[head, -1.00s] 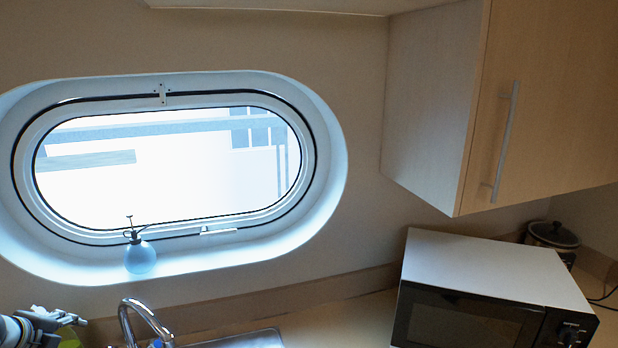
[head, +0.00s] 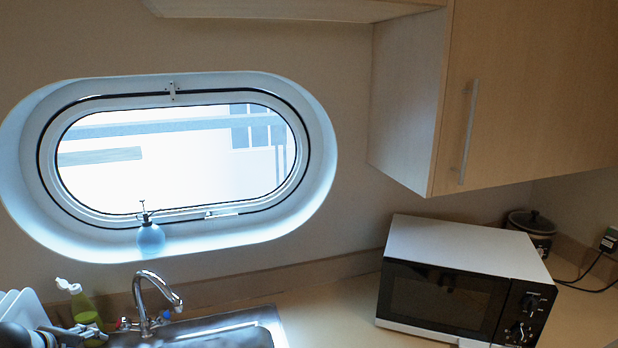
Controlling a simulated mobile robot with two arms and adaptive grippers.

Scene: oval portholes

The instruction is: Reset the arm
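My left gripper (head: 76,333) shows at the lower left corner, partly cut off by the bottom edge of the head view. It is close to a green bottle with a white top (head: 80,304) and left of the sink (head: 215,330). Its fingers are too small and cut off to tell whether they are open or shut. My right gripper is not in view.
A chrome tap (head: 150,298) stands at the sink. White plates (head: 22,308) stand at the far left. A blue spray bottle (head: 150,238) sits on the oval porthole's sill. A microwave (head: 450,285) stands right, below a wall cabinet (head: 540,95). The counter (head: 325,312) between is clear.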

